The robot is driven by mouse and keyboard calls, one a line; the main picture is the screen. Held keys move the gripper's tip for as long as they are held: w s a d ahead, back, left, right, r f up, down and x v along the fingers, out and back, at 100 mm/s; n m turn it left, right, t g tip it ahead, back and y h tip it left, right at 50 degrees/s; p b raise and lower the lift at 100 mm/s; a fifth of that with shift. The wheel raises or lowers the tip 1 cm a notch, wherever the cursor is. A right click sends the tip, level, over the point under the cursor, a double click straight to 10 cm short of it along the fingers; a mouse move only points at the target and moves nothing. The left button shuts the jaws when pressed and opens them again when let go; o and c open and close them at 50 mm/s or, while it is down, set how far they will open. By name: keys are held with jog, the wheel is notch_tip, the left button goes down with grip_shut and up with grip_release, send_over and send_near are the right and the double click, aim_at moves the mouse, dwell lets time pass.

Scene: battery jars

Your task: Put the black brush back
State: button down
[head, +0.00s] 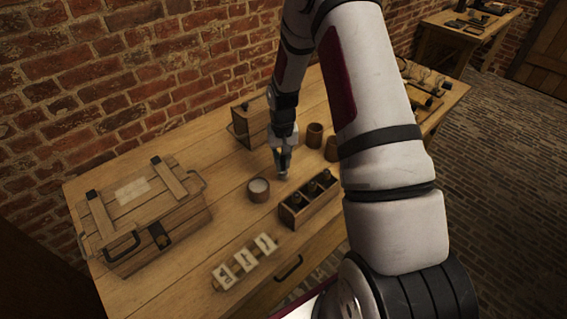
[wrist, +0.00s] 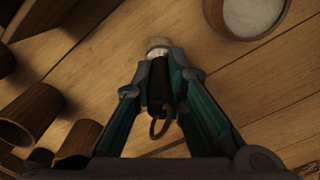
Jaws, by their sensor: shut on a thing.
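My gripper (head: 283,168) points down over the workbench, just behind a small wooden rack and to the right of a cup of white stuff. In the wrist view my gripper (wrist: 160,88) is shut on the black brush (wrist: 159,100), a dark cylinder with a pale end and a thin loop hanging from its near end. In the head view the fingers mostly hide the brush. The wooden rack (head: 292,217) has several dark, knobbed pieces standing in its compartments. I cannot tell whether the brush touches the bench.
The cup of white stuff (head: 258,194) stands close left of my gripper. Two brown cups (head: 314,136) (head: 332,150) stand to the right. A wooden stand (head: 245,122) is behind. A wooden chest (head: 160,233) fills the left. A strip of marked cards (head: 245,262) lies in front.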

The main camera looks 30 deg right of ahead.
jog(key=shift+f, duration=0.45)
jog(key=shift+f, duration=0.2)
jog(key=c, duration=1.6)
grip_release()
jog(key=shift+r, duration=0.1)
